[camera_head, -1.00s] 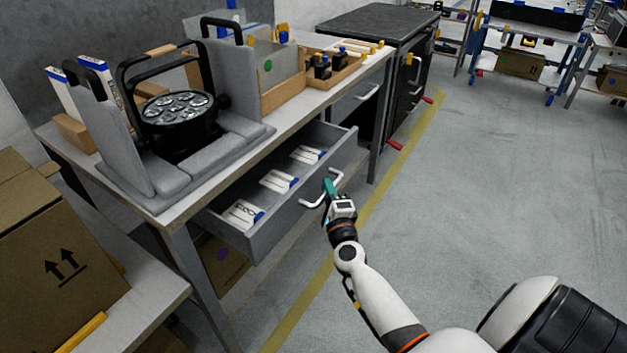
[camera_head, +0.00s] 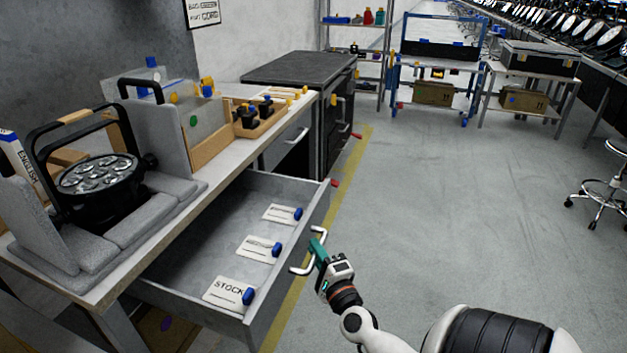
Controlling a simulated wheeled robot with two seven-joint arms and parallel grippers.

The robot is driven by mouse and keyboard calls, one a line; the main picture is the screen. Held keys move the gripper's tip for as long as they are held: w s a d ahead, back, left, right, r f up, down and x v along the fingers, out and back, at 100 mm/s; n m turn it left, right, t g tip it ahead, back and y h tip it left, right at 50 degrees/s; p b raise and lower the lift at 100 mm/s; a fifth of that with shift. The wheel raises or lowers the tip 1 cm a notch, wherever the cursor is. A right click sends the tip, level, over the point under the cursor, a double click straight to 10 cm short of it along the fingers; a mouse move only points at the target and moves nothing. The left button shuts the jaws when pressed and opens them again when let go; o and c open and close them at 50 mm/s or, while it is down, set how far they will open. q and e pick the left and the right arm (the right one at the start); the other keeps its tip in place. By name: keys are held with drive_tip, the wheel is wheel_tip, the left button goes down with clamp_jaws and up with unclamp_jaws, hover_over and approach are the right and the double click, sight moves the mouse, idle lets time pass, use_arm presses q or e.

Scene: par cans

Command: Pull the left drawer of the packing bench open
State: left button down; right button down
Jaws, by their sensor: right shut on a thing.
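The left drawer (camera_head: 216,213) of the packing bench (camera_head: 208,165) stands well open, pulled out toward the aisle. Several white cards with blue-ended tabs, one reading STOCK (camera_head: 228,291), lie inside it. A pale bar handle (camera_head: 306,262) is on the drawer's front. My right gripper (camera_head: 318,253), with green fingers, is at this handle and shut on it. The fingers hide part of the bar. My left gripper is not in view.
A black par can (camera_head: 97,178) sits in grey foam on the bench top. A wooden tray (camera_head: 262,118) with small black items is behind it. A dark cabinet (camera_head: 300,72) stands beyond the bench. The floor at right is clear up to a stool (camera_head: 597,190).

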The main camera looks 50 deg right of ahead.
drive_tip(key=shift+f, duration=0.1)
drive_tip(key=c, duration=1.4)
unclamp_jaws()
